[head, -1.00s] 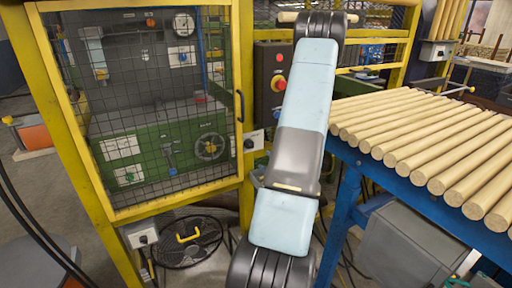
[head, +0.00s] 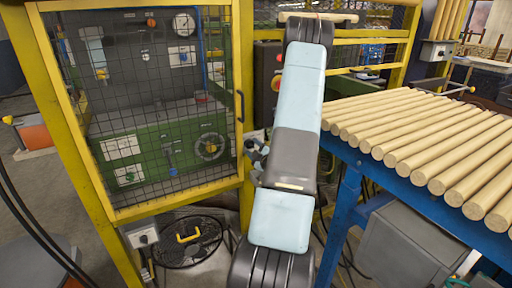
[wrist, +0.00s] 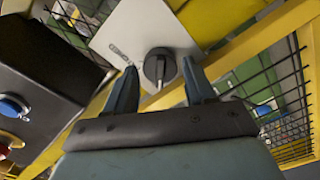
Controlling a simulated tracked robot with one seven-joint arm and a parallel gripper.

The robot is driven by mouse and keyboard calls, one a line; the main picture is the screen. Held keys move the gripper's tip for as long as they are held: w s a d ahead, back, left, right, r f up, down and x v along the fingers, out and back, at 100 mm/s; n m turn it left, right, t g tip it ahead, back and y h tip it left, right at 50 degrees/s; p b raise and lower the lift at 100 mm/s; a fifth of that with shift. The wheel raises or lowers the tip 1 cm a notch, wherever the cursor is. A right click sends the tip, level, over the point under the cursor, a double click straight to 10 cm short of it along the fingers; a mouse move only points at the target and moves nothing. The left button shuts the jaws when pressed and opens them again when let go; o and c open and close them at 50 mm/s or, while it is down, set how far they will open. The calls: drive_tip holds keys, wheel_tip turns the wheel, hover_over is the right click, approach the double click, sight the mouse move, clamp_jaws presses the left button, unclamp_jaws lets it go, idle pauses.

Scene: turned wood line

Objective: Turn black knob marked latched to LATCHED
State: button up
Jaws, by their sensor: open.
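A black knob (wrist: 160,67) sits on a pale plate (wrist: 138,25) in the wrist view. A small mark is on the plate, too small to read. The knob's grip ridge runs roughly up and down in the picture. My gripper (wrist: 160,76) is open, with one finger on each side of the knob; I cannot tell whether the fingers touch it or how deep they reach. In the head view my gripper (head: 256,150) is at the yellow post beside the mesh door, and it largely hides the plate and knob there.
A dark control box with a blue button (wrist: 13,106) is close left of my gripper in the wrist view. The yellow-framed mesh door (head: 160,110) stands left. A roller table with wooden rods (head: 430,140) stands right. Another grey switch box (head: 141,236) is low at left.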

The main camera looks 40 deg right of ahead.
drive_tip(key=shift+w+d, duration=0.15)
drive_tip(key=shift+w, duration=0.5)
drive_tip(key=shift+c, duration=0.2)
